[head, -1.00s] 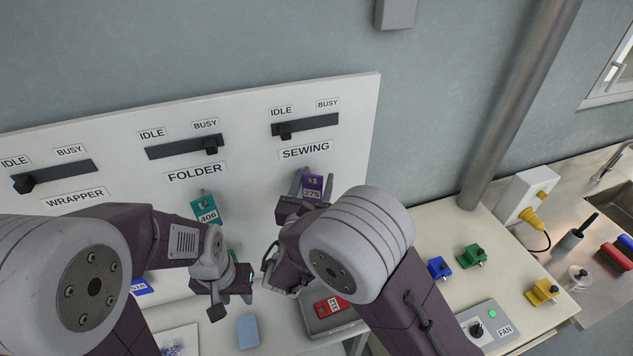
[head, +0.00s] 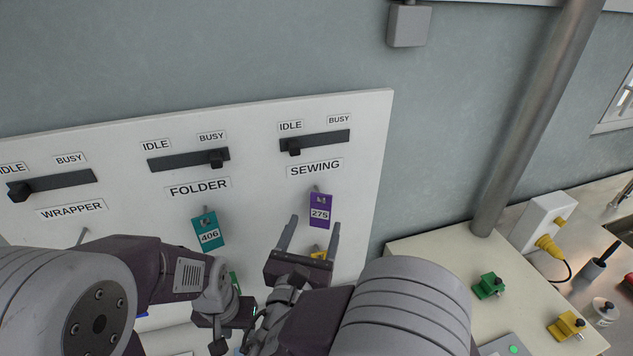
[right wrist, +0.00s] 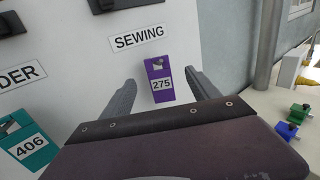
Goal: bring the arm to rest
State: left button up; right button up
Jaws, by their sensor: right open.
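My right gripper (head: 310,238) is open and empty in front of the white board (head: 375,150), just below the purple tag 275 (head: 319,209). That tag hangs on a peg under the SEWING label. In the right wrist view the purple tag (right wrist: 160,80) shows between the two open fingers (right wrist: 160,95), apart from them. My left arm comes in from the left. Its gripper (head: 232,325) is low in the head view, partly behind my right arm, and its fingers cannot be made out.
Sliders for WRAPPER (head: 52,186), FOLDER (head: 188,159) and SEWING (head: 315,142) sit on the board. A teal tag 406 (head: 208,229) hangs under FOLDER. A green clamp-like block (head: 490,285) and a yellow one (head: 566,325) stand on the bench at right, near a grey pipe (head: 535,110).

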jog(key=s+d+f+m+g+h+b, duration=0.1)
jog(key=d+f+m+g+h+b, duration=0.35)
jog(key=d+f, duration=0.75)
jog(key=s+d+f+m+g+b, duration=0.2)
jog(key=s+d+f+m+g, duration=0.7)
jog(key=d+m+g, duration=0.25)
jog(key=s+a+f+m+y+b, duration=0.2)
jog(key=f+m+y, duration=0.6)
jog(key=m, duration=1)
jog(key=shift+a+f+b, duration=0.45)
jog(key=shift+a+b, duration=0.5)
jog(key=shift+b, duration=0.15)
jog(key=shift+y, duration=0.25)
dwell(1.1)
